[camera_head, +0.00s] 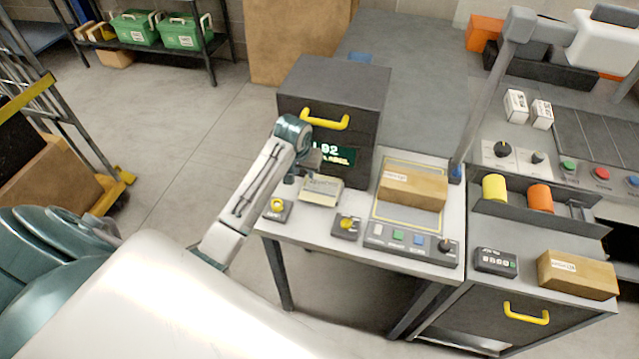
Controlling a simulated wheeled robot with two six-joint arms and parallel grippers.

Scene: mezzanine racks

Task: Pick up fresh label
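A pale label-like piece with faint print (322,191) lies at the front of a dark grey cabinet (350,85) on the light table. The cabinet has a dark green display reading roughly "92 LABEL" (336,154). My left gripper (303,178) hangs from the teal wrist just above and left of the pale piece, partly in front of the cabinet. Its fingers are small and dark, and I cannot tell whether they are apart or touch the piece. My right gripper is not in view.
Yellow-button boxes (278,208) and (346,226) flank the pale piece. A cardboard box (412,188) lies on a scale-like panel to the right. A grey post (484,105) rises behind. A yellow handle (325,116) juts from the cabinet.

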